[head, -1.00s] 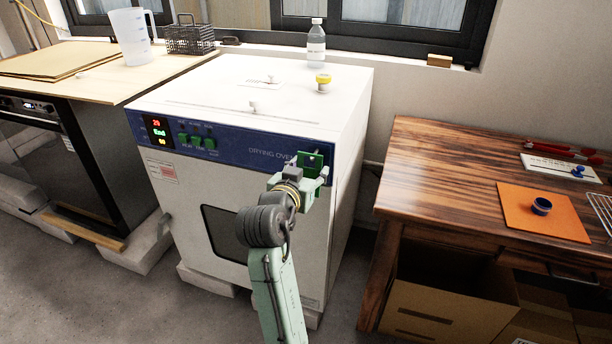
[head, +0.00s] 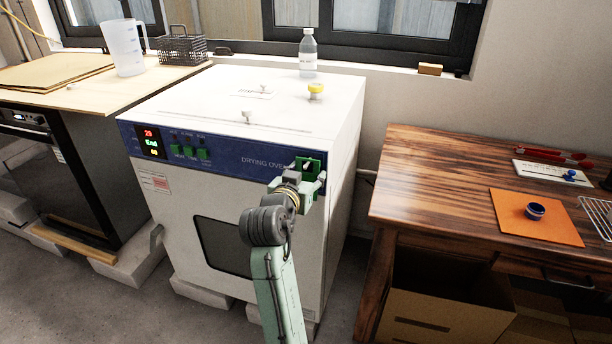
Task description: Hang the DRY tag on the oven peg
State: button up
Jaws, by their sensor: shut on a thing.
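The drying oven (head: 180,235) is a white box with a blue control panel and lit red, green and yellow digits. My gripper (head: 310,178) is at the right end of the blue panel, shut on the green DRY tag (head: 308,163). The tag is upright against or just in front of the panel; I cannot tell whether it touches. A small pale piece, perhaps the peg, shows at the tag, but my gripper and the tag hide most of that spot. I cannot tell whether the peg passes through the tag's hole.
A clear bottle (head: 308,55), a yellow-capped fitting (head: 316,91) and small knobs stand on the oven top. A left bench holds a jug (head: 124,48) and a wire basket (head: 180,48).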

dwell(0.3)
jog(key=o, duration=0.8)
jog(key=shift+o, duration=0.2)
